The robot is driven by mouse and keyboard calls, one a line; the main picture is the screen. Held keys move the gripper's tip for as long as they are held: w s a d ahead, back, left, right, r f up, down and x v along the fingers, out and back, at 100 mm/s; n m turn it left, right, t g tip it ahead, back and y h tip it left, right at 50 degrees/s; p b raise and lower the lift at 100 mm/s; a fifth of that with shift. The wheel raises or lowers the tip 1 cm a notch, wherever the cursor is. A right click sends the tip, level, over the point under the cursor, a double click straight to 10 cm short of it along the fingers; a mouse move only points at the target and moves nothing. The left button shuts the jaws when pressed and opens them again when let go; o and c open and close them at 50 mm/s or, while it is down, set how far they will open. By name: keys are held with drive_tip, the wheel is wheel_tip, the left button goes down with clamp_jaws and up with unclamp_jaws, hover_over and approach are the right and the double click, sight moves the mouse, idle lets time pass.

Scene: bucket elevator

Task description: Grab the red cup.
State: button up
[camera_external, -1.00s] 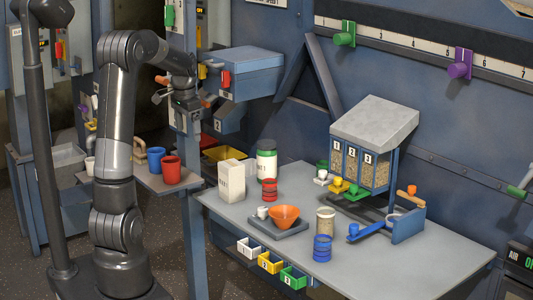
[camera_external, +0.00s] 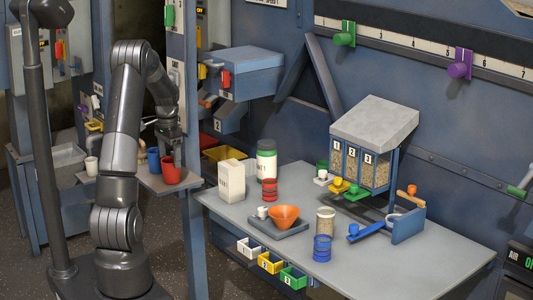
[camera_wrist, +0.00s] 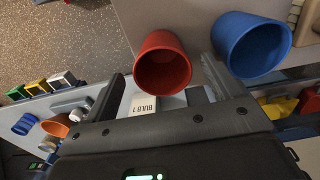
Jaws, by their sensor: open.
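The red cup (camera_external: 171,174) stands upright near the right end of a small grey shelf (camera_external: 183,185). My gripper (camera_external: 173,150) is right above it, pointing down. In the wrist view the red cup (camera_wrist: 163,62) shows its open mouth between the two spread fingers of my gripper (camera_wrist: 163,67). The gripper is open and holds nothing; I cannot tell whether a finger touches the cup. A blue cup (camera_external: 154,160) stands close to the left of the red cup; it also shows in the wrist view (camera_wrist: 252,45).
A white cup (camera_external: 91,166) stands further left on the shelf. A blue post (camera_external: 196,235) rises right of the shelf. Beyond it, the grey table (camera_external: 410,262) carries a white carton (camera_external: 231,180), an orange funnel (camera_external: 284,217) and several jars.

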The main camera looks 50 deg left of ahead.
sight(171, 166)
drive_tip(key=f, duration=0.4)
drive_tip(key=shift+w+a+f, duration=0.1)
drive_tip(key=shift+w+f, duration=0.05)
drive_tip(key=shift+w, duration=0.05)
drive_tip(key=shift+c, duration=0.3)
drive_tip(key=c, duration=1)
